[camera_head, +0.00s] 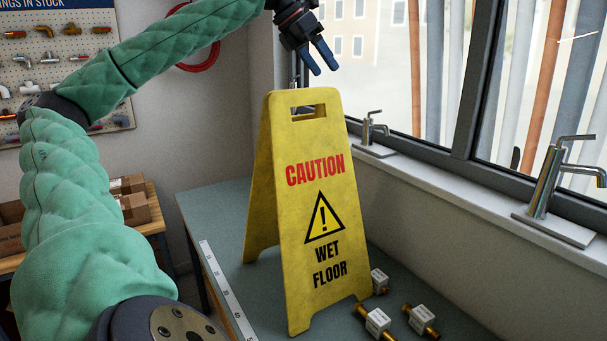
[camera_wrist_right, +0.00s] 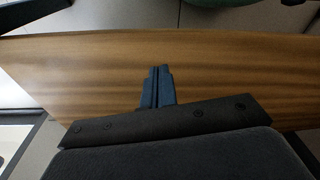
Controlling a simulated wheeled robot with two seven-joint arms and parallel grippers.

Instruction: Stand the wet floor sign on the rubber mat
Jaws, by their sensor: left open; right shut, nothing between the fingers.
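The yellow wet floor sign (camera_head: 312,175) stands upright with its two panels spread, on a grey-green bench top (camera_head: 212,215) in the head view. Its front panel reads "CAUTION WET FLOOR" and has a handle slot near the top. I cannot pick out a separate rubber mat; I cannot tell whether the grey-green surface is one. My left gripper (camera_head: 324,69) is open and empty, above the sign's top edge and apart from it. My right gripper (camera_wrist_right: 160,73) shows only in the right wrist view, shut and empty, over a wooden surface (camera_wrist_right: 230,70).
Several small labelled brass fittings (camera_head: 378,321) lie by the sign's front right foot. A ruler strip (camera_head: 226,290) runs along the bench's left edge. Faucets (camera_head: 545,190) stand on the window sill at the right. Cardboard boxes (camera_head: 133,207) sit on a wooden table at the left.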

